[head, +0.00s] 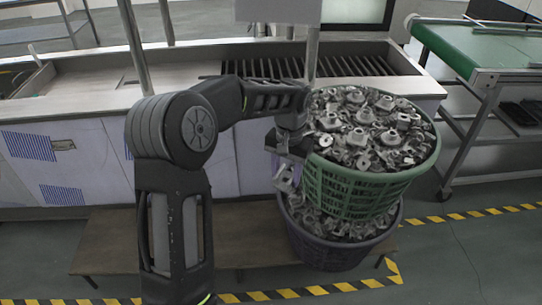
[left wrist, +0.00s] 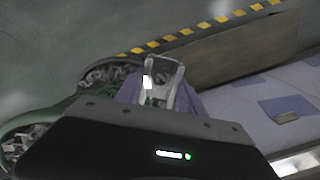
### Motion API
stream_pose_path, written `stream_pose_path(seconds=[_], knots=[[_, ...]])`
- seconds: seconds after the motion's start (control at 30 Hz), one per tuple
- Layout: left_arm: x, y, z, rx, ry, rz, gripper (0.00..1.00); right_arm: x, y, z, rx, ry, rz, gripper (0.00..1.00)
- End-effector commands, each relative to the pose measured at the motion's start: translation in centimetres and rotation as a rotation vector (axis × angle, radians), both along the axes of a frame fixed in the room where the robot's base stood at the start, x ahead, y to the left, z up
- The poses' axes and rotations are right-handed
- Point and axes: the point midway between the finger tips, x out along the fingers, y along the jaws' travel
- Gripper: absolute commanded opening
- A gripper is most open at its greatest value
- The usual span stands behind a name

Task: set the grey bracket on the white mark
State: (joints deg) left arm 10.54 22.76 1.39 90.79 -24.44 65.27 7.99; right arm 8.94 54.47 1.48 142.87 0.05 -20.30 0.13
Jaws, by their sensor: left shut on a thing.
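My left gripper (head: 291,152) is shut on a grey bracket (head: 285,178), which hangs below the fingers beside the left wall of the green basket. In the left wrist view the bracket (left wrist: 172,72) sticks out past the dark gripper body, with a small bright white patch on its left side; the fingertips are mostly hidden there. I cannot make out a white mark on any surface. My right gripper is not in view.
The green basket (head: 350,190), heaped with metal parts, stands on a dark purple basket (head: 335,252), also full. A metal tank (head: 95,88) with a slatted section (head: 300,66) lies behind. A green-topped table (head: 490,48) stands right. Yellow-black tape (head: 310,290) marks the floor.

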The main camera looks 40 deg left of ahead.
Motion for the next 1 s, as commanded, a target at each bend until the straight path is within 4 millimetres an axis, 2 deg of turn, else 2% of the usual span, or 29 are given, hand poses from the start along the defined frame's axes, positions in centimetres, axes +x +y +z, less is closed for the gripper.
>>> stream_pose_path(seconds=[0.23, 0.4, 0.5, 0.63, 1.0], knots=[[-0.1, -5.7, -7.8, 0.001, 0.004, -0.02, 0.0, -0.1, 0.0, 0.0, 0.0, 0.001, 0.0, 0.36], [-2.0, -10.8, -13.4, -0.013, 0.0, -0.079, 0.0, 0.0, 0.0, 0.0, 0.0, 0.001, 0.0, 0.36], [-3.1, -12.7, -15.2, -0.023, -0.003, -0.107, 0.0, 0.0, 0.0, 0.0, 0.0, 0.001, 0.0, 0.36], [-3.8, -13.9, -16.1, -0.031, -0.006, -0.123, 0.0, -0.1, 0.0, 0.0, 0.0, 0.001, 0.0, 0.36], [-3.9, -13.9, -16.2, -0.031, -0.006, -0.124, 0.0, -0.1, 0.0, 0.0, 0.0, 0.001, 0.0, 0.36]])
